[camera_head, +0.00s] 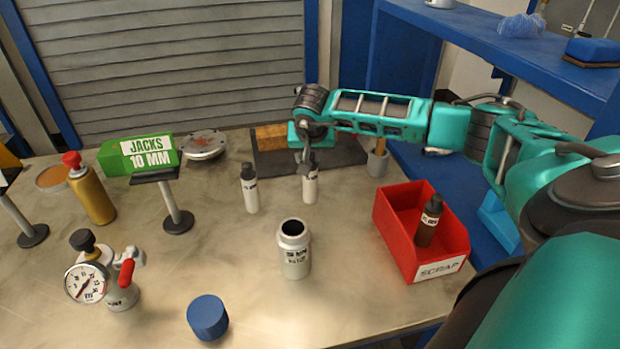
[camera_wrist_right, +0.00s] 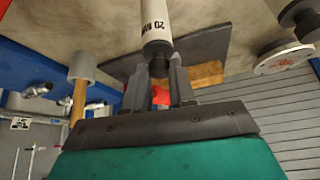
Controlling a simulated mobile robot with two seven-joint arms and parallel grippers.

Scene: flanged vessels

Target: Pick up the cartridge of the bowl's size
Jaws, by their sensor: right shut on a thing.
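My right gripper (camera_head: 306,160) is shut on a white cartridge (camera_head: 310,187) with a dark cap, gripping it at the cap end. In the right wrist view the gripper (camera_wrist_right: 162,88) closes on the dark cap and the white cartridge (camera_wrist_right: 156,20) carries a label that reads "20" and more letters. I cannot tell whether its base touches the table. A similar white cartridge (camera_head: 250,188) stands upright to its left. A brown cartridge (camera_head: 429,222) leans in the red scrap bin. The grey metal bowl (camera_head: 294,255) stands open in front; its label is too small to read surely.
The red bin (camera_head: 441,267) marked SCRAP is at the right. A blue cap (camera_head: 207,317), a gauge (camera_head: 87,283), a green JACKS 10 MM box (camera_head: 115,160), a stand (camera_head: 177,205) and a gold bottle (camera_head: 92,195) are on the table. A dark mat (camera_head: 345,150) lies behind.

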